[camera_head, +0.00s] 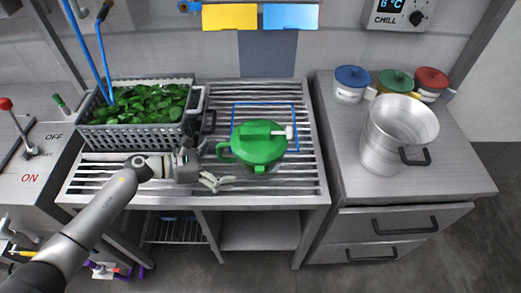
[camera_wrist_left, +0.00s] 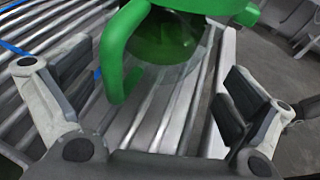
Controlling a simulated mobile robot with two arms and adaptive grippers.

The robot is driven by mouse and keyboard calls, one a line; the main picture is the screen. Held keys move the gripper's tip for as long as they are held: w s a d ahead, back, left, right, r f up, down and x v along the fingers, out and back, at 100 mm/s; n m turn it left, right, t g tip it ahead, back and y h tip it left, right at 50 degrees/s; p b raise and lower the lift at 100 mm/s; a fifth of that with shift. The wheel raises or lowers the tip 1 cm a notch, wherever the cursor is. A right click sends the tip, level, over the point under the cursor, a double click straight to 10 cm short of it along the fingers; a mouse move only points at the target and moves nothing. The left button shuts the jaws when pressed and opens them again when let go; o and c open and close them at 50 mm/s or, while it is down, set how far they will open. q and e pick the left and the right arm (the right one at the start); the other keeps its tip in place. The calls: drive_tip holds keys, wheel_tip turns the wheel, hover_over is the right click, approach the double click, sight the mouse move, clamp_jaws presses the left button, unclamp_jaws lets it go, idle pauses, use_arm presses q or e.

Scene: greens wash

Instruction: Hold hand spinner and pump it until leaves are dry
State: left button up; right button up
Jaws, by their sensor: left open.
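The hand spinner (camera_head: 260,146) has a green lid and a clear bowl. It stands upright on the slatted steel drainboard (camera_head: 160,185), inside a blue outline. Its green side handle points left, towards my left gripper (camera_head: 212,166). My left gripper is open and empty, just left of the spinner. In the left wrist view the green handle (camera_wrist_left: 113,55) hangs between the open fingers, nearer the left one, and no finger visibly touches it. Leaves inside the bowl are hard to make out. My right gripper is not in view.
A grey basket (camera_head: 135,136) of green leaves stands left of the spinner. A metal pot (camera_head: 395,135) and several lidded jars (camera_head: 351,82) stand on the right counter. A lever panel (camera_head: 35,150) marked ON and OFF is at the left.

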use_arm(q)
drive_tip(key=b+x, duration=0.1)
drive_tip(key=x, duration=0.4)
drive_tip(key=shift+a+f+b, duration=0.1)
drive_tip(key=shift+f+b, duration=0.05)
drive_tip(key=shift+b, duration=0.15)
drive_tip(key=shift+x, duration=0.75)
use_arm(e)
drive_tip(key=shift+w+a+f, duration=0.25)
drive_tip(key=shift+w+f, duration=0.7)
use_arm(q)
drive_tip(key=shift+c, duration=0.4)
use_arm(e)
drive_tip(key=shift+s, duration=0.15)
